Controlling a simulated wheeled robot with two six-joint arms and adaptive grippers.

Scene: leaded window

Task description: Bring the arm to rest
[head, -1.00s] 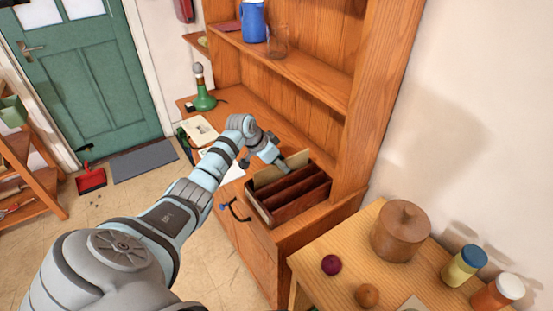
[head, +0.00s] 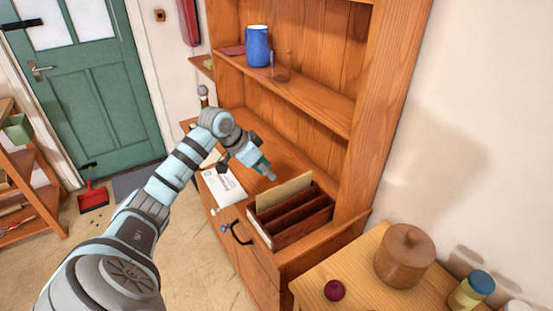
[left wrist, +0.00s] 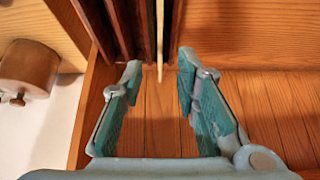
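My left arm reaches in from the lower left of the head view. Its gripper (head: 266,174) is over the cabinet counter, just behind and left of the dark wooden letter rack (head: 318,223). A tan card (head: 281,194) stands upright in the rack's back slot. In the left wrist view the left gripper (left wrist: 159,68) is open, with nothing between its fingers. The thin pale edge of the card (left wrist: 160,30) and the rack's dark dividers (left wrist: 122,28) show beyond the fingertips, apart from them. My right gripper is not in view.
A white envelope (head: 222,187) lies left of the rack. A blue jug (head: 257,46) and a glass jar (head: 280,66) stand on the shelf above. A side table at right holds a wooden pot (head: 404,256), a dark red ball (head: 334,290) and a yellow jar (head: 471,291).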

